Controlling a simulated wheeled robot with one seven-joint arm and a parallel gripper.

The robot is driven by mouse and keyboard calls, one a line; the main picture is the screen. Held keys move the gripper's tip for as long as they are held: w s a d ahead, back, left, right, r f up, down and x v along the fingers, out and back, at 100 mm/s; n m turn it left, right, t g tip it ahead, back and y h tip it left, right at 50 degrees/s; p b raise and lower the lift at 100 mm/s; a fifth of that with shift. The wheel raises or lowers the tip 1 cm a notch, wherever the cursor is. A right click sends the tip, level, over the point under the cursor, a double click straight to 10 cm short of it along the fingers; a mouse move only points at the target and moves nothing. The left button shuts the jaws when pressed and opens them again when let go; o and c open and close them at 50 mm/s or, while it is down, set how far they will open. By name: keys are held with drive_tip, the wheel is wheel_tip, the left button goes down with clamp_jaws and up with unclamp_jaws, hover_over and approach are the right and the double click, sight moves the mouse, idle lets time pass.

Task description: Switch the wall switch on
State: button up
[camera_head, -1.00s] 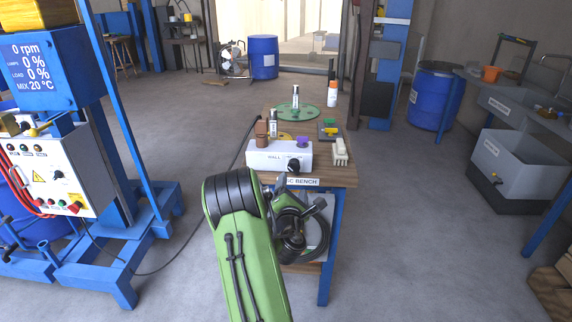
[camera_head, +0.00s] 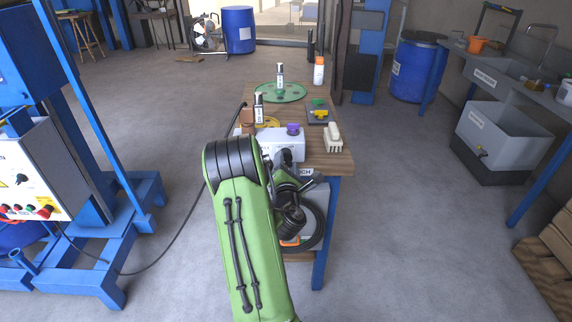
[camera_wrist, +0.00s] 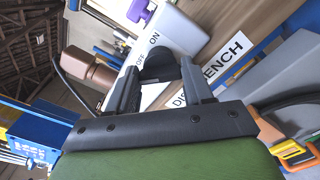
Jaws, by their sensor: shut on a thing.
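The wall switch is a white box (camera_head: 284,143) at the near edge of the bench top, its left part hidden behind my arm. In the wrist view the same box (camera_wrist: 178,30) carries the labels OFF and ON beside a black rotary knob (camera_wrist: 158,64). My gripper (camera_wrist: 160,76) has one finger on each side of this knob and is shut on it. In the head view the gripper (camera_head: 287,163) is at the box's front face, small and partly hidden by my green arm. The knob's exact pointing direction is hard to tell.
The wooden bench (camera_head: 338,166) also holds a purple-topped part (camera_head: 293,129), small bottles, a green disc (camera_head: 297,91) and a white block (camera_head: 333,138). A blue machine frame (camera_head: 94,120) stands left; a grey sink unit (camera_head: 493,140) stands right. Floor between is clear.

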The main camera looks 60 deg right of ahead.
drive_tip(key=c, duration=0.4)
drive_tip(key=shift+o, duration=0.2)
drive_tip(key=m, duration=0.3)
drive_tip(key=shift+m, duration=0.3)
drive_tip(key=m, duration=0.4)
drive_tip(key=shift+s+f+m, duration=0.1)
drive_tip(key=shift+m, duration=0.2)
drive_tip(key=m+p, duration=0.1)
drive_tip(key=m, duration=0.4)
drive_tip(key=shift+f, duration=0.1)
drive_tip(key=shift+f+m, duration=0.1)
drive_tip(key=shift+m, duration=2.3)
